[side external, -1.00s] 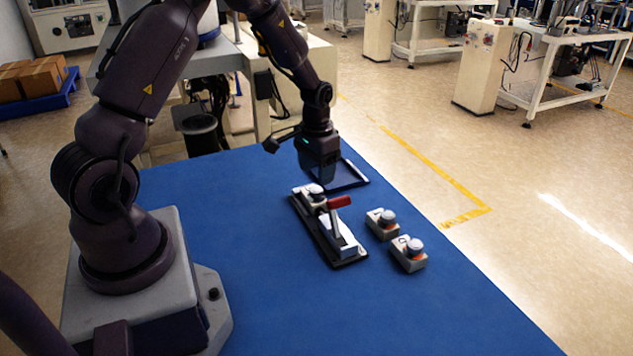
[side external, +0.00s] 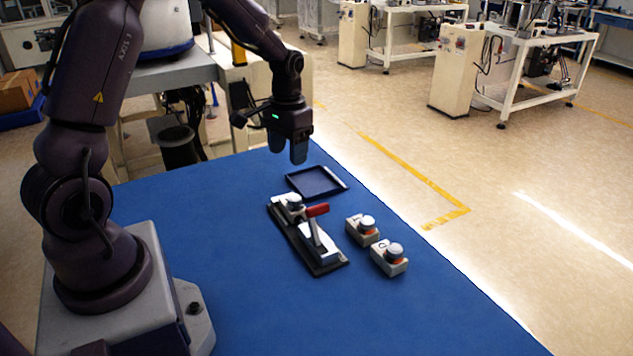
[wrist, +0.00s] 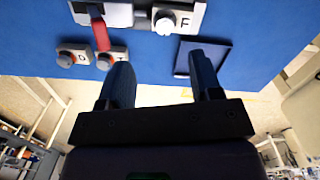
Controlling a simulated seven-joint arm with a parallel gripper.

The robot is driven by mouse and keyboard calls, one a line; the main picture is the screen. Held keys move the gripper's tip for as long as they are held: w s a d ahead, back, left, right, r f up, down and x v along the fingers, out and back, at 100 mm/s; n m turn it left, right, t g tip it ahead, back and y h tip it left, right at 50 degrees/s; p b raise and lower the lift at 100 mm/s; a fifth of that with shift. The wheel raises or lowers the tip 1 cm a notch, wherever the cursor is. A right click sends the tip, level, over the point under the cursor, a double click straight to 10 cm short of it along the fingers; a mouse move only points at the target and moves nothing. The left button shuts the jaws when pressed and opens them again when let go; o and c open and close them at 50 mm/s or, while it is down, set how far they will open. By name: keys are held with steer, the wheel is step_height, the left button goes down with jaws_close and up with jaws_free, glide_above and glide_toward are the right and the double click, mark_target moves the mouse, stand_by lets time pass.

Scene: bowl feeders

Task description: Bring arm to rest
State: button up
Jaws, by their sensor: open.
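My gripper (side external: 288,150) hangs over the far part of the blue table, fingers down, above and slightly left of the dark tray (side external: 298,193). In the wrist view my gripper (wrist: 162,82) has its two fingers apart with nothing between them. The long dark fixture (side external: 324,266) has a red-handled lever (side external: 317,210). A white block with a round knob (side external: 292,203) sits at the fixture's far end; the wrist view shows this block (wrist: 186,20) marked F. The tray looks empty.
Two white blocks with knobs, one nearer the tray (side external: 361,236) and one nearer the front (side external: 389,266), stand right of the fixture. The blue table (side external: 270,310) is clear in front. Its right edge borders the floor. White workbenches stand far behind.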

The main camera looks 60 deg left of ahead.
steer(key=s+d+r+m+t, duration=0.3)
steer(key=s+d+r+t, duration=0.3)
steer(key=s+d+r, duration=1)
steer(key=shift+d+r, duration=0.3)
steer(key=shift+r, duration=0.5)
